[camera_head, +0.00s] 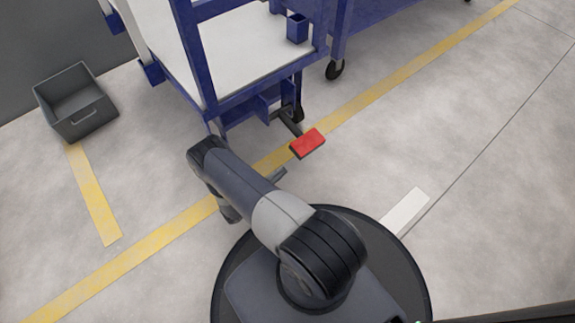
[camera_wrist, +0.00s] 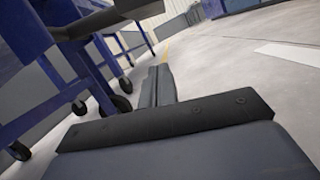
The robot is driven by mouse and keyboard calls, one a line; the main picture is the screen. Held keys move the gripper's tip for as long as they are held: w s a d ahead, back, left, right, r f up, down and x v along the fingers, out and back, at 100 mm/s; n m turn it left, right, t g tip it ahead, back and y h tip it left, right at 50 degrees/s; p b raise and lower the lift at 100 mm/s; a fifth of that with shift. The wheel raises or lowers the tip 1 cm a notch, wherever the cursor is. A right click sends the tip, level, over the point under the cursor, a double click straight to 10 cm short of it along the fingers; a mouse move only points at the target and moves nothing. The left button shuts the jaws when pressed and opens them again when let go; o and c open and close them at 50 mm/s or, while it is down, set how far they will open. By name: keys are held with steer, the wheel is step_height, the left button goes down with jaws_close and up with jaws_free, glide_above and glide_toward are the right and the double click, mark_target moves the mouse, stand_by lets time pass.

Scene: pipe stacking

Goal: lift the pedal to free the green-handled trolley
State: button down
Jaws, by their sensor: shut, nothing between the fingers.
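The pedal (camera_head: 307,143) is a red block on a dark lever, sticking out low from the near end of a blue-framed trolley (camera_head: 250,82) with a pale shelf. No green handle shows in either view, so I cannot tell which trolley has it. My gripper (camera_head: 279,174) is shut and empty, low in front of the trolley, just below and left of the pedal in the head view. A gap shows between them there. In the wrist view, my gripper (camera_wrist: 158,80) points ahead with its fingers together. I cannot make out the red pedal there.
A dark grey open bin (camera_head: 75,103) stands on the floor at the left. Another blue trolley (camera_head: 400,12) stands behind at the top right. Black casters (camera_head: 335,69) touch the floor. Yellow lines mark the concrete floor, which is clear at the right.

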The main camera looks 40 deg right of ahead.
mark_target(296, 131)
steer(key=d+r+b, duration=0.2)
steer(key=d+r, duration=0.4)
steer(key=d, duration=0.2)
steer(key=shift+s+d, duration=0.25)
steer(key=shift+d, duration=0.05)
steer(key=shift+r, duration=0.1)
